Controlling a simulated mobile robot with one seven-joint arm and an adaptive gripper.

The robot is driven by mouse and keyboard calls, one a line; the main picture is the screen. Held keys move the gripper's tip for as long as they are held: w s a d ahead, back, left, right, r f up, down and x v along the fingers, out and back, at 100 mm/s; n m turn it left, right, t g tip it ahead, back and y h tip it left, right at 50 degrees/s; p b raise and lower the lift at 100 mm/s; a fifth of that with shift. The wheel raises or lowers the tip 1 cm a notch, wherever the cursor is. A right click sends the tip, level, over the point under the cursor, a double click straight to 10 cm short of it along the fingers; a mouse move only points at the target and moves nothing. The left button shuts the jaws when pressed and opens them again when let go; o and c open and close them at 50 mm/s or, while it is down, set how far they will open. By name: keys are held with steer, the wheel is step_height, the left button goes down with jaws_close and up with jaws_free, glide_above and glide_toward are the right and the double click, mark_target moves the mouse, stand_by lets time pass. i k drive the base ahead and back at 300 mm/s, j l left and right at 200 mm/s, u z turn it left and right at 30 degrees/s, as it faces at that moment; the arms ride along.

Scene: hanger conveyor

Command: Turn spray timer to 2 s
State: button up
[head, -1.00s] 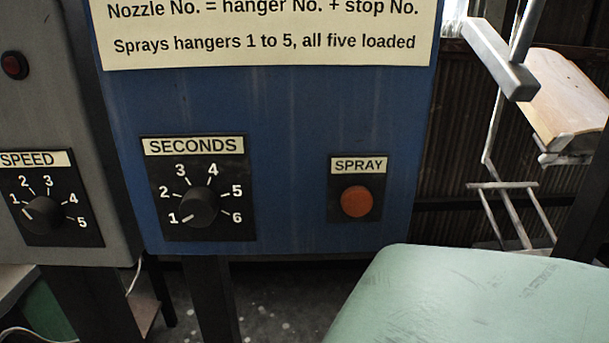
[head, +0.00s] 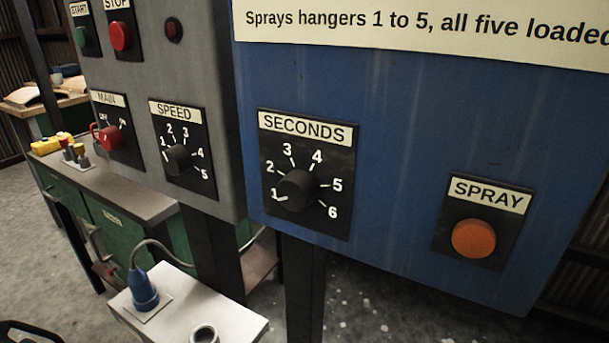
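The spray timer is a black round knob (head: 298,190) on a black plate labelled SECONDS (head: 307,128), on the front of a blue panel (head: 390,120). Its scale runs from 1 to 6, and the knob's pointer appears to be at 1, at the lower left. The 2 mark sits just above that, on the left. Nothing touches the knob.
Right of the timer is an orange SPRAY button (head: 473,238). Left, a grey panel (head: 222,90) carries a SPEED knob (head: 177,159), a red MAIN switch (head: 111,138) and a red STOP button (head: 120,37). A blue plug (head: 143,290) stands on a white box below.

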mark_target(298, 189)
steer(key=k+l+u, duration=0.1)
steer(key=k, duration=0.35)
steer(key=k+l+u, duration=0.1)
steer(key=k, duration=0.3)
